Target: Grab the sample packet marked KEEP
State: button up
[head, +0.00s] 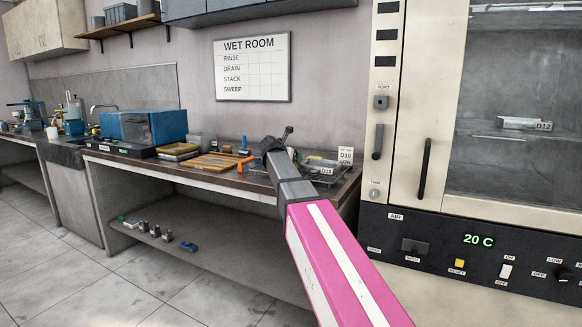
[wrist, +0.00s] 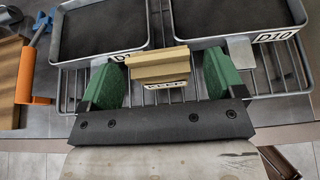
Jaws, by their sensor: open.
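A tan packet (wrist: 158,64) with a white label on its near face lies between my gripper's fingers in the wrist view. My gripper (wrist: 162,82) is open, with one green fingertip on either side of the packet; a gap shows on each side. In the head view my gripper (head: 277,143) is over the right end of the bench, and the packet cannot be made out there.
Two dark trays, one marked D10 (wrist: 271,37) and another (wrist: 64,59) at left, rest on a wire rack (wrist: 300,78) beyond the packet. An orange-handled tool (wrist: 33,75) lies at left. A tall oven cabinet (head: 424,120) stands right of the bench (head: 225,176).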

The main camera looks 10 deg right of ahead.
jog(key=shift+x, duration=1)
jog(key=c, duration=1.1)
jog(key=shift+r, duration=0.15)
